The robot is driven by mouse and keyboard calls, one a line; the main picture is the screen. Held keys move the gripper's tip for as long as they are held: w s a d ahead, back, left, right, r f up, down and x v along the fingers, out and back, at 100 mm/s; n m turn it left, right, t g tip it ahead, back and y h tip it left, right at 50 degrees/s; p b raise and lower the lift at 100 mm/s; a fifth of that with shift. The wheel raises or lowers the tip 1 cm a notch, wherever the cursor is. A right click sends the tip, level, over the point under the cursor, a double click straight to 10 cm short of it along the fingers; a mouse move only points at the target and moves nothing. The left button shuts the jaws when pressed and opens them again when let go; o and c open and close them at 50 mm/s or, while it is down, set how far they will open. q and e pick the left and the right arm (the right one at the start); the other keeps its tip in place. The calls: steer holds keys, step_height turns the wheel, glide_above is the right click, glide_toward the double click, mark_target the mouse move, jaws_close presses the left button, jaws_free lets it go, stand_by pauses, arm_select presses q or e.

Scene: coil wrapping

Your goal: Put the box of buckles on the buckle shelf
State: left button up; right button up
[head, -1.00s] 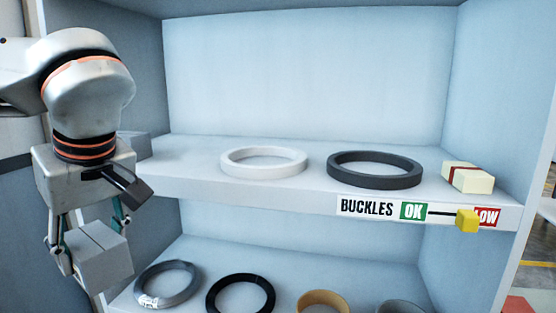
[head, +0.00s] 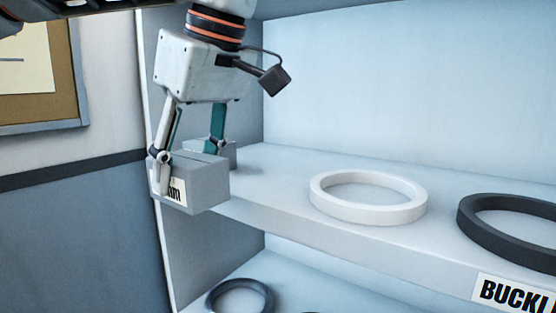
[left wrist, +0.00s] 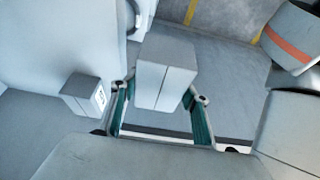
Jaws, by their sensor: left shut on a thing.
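My left gripper (head: 189,156) is shut on a grey box (head: 200,188) with a printed label on its left end. The label is mostly hidden, so its words cannot be read. The held box is raised at the left end of the upper shelf (head: 290,222), by its front edge; I cannot tell if it touches. In the left wrist view the held box (left wrist: 164,85) is between the fingers, with floor showing beyond it. Part of the sign reading BUCKL (head: 515,296) shows on the shelf's front edge. My right gripper is out of view.
A second grey box (head: 222,153) stands on the shelf behind the held one; the left wrist view shows it labelled (left wrist: 84,95). A white ring (head: 368,213) and a dark ring (head: 475,222) lie to the right. A lower shelf holds another ring (head: 240,297).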

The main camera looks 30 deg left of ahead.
arm_select(q)
steer(key=w, duration=0.7)
steer(key=w+d+p, duration=0.1)
steer(key=w, duration=0.3)
steer(key=shift+w, duration=0.55)
steer(key=w, duration=0.2)
steer(key=w+f, duration=0.1)
steer(key=w, duration=0.1)
steer(key=shift+d+p, duration=0.2)
steer(key=shift+p, duration=0.1)
steer(key=shift+s+a+f, duration=0.1)
steer(key=shift+s+f, duration=0.05)
steer(key=shift+f, duration=0.15)
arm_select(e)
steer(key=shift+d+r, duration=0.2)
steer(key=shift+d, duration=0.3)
arm_select(q)
steer(key=shift+f, duration=0.15)
steer(key=o, duration=1.5)
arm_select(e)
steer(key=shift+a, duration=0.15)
